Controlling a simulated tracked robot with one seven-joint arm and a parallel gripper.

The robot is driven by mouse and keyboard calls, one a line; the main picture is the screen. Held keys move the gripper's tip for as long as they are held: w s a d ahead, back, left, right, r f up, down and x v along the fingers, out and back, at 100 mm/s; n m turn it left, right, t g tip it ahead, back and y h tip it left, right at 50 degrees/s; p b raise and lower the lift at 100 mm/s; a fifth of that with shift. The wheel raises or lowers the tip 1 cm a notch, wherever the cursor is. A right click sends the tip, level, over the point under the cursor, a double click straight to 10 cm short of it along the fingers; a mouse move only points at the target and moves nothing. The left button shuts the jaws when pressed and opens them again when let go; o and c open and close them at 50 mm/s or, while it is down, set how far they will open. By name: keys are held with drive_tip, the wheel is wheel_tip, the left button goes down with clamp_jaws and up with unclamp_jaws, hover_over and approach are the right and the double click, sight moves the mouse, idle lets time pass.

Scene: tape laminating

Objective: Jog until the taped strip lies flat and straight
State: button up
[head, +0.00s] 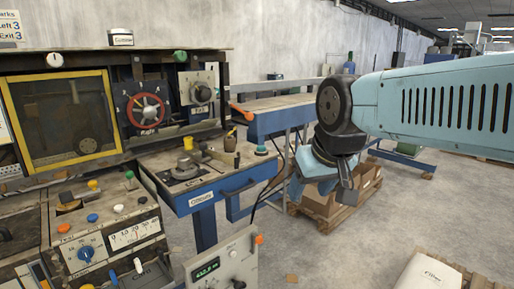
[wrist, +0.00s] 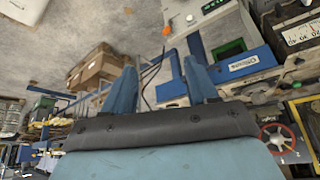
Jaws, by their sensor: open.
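No taped strip can be made out in either view. The machine fills the left of the head view, with a yellow-framed window (head: 60,118) and a red handwheel (head: 146,108). Its lower panel (head: 115,235) carries several coloured knobs and a scale; I cannot tell which control is the jog. A grey box with a green display (head: 222,262) and an orange knob stands in front. My gripper (head: 322,190) hangs open and empty, right of the blue bench. In the wrist view its two blue fingers (wrist: 160,85) are spread apart, with nothing between them.
A blue bench with a labelled drawer (head: 205,198) carries small tools and juts out beside the machine. Cardboard boxes (head: 325,207) sit on a pallet behind my gripper. A white sack (head: 428,272) lies at lower right. The concrete floor between is mostly clear.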

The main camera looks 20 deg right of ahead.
drive_tip(key=shift+s, duration=0.15)
drive_tip(key=shift+c, duration=0.3)
clamp_jaws()
idle(0.4)
idle(1.2)
